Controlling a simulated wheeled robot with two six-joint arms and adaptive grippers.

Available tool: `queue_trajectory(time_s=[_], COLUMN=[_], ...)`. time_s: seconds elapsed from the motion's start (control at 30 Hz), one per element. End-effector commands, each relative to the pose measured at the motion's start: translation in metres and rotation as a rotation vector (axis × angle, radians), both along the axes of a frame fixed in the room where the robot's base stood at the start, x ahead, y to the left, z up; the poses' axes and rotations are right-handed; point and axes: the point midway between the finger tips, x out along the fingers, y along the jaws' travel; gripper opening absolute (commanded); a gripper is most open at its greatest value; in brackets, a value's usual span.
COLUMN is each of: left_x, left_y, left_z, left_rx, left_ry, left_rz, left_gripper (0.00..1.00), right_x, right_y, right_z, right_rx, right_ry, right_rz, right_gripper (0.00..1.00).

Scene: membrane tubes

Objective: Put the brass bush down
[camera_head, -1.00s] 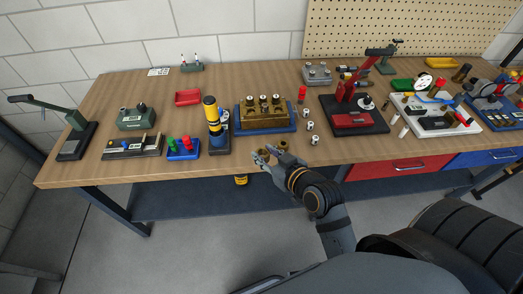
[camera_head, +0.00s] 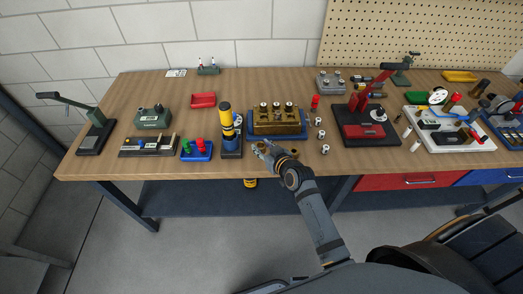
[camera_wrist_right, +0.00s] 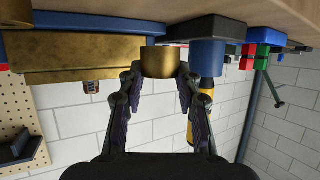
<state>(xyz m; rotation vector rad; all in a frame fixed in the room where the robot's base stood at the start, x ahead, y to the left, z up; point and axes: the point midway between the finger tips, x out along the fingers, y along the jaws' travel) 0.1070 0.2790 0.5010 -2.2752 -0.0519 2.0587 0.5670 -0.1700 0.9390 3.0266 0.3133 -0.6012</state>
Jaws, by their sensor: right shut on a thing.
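My right gripper (camera_head: 264,148) is at the front of the bench, just in front of the brass block on its dark blue tray. In the right wrist view, which shows the bench upside down, the gripper (camera_wrist_right: 158,84) is shut on the brass bush (camera_wrist_right: 162,62), a short brass cylinder between the fingertips. The bush is small and partly hidden by the fingers in the head view. Whether it touches the bench top cannot be told. My left gripper is not in view.
The brass block (camera_head: 290,123) sits on the blue tray (camera_head: 302,134). A yellow, black and blue column (camera_head: 227,125) stands left of the gripper. Small silver pieces (camera_head: 321,135) stand to the right. A red press (camera_head: 366,125) is further right. Bare wood (camera_head: 215,169) lies along the front edge.

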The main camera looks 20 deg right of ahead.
Motion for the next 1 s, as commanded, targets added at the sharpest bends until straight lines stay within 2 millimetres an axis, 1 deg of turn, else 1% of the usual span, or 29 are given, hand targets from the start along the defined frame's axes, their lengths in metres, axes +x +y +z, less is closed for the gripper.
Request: queue_trajectory(time_s=[0.1,0.17,0.23,0.3,0.4,0.63,0.8,0.83,0.97,1.0], left_x=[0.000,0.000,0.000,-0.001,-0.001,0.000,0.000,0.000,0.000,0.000], left_y=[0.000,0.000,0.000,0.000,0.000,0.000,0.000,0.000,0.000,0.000], left_z=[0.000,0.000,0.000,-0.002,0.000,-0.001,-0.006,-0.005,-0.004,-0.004], left_rx=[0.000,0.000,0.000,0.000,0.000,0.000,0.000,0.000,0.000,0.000], left_ry=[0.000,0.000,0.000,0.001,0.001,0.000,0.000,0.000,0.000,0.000], left_rz=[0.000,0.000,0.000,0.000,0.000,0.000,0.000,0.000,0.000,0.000], left_gripper=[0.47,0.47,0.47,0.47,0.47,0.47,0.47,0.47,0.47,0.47], right_x=[0.002,0.006,0.014,0.012,0.012,0.012,0.012,0.011,0.011,0.011], right_y=[0.000,0.000,0.000,0.000,0.000,0.000,0.000,0.000,0.000,0.000], right_z=[-0.002,-0.006,-0.017,-0.030,-0.039,-0.040,-0.046,-0.045,-0.045,-0.044], right_rx=[0.000,0.000,0.000,0.001,0.000,-0.001,-0.001,0.000,0.000,0.000], right_ry=[-0.001,0.000,0.001,0.002,0.000,-0.001,-0.001,0.000,0.001,0.001], right_rz=[0.000,0.001,0.000,0.001,0.000,0.000,0.000,0.000,0.000,0.000], right_gripper=[0.00,0.00,0.00,0.00,0.00,0.00,0.00,0.38,0.56,0.56])
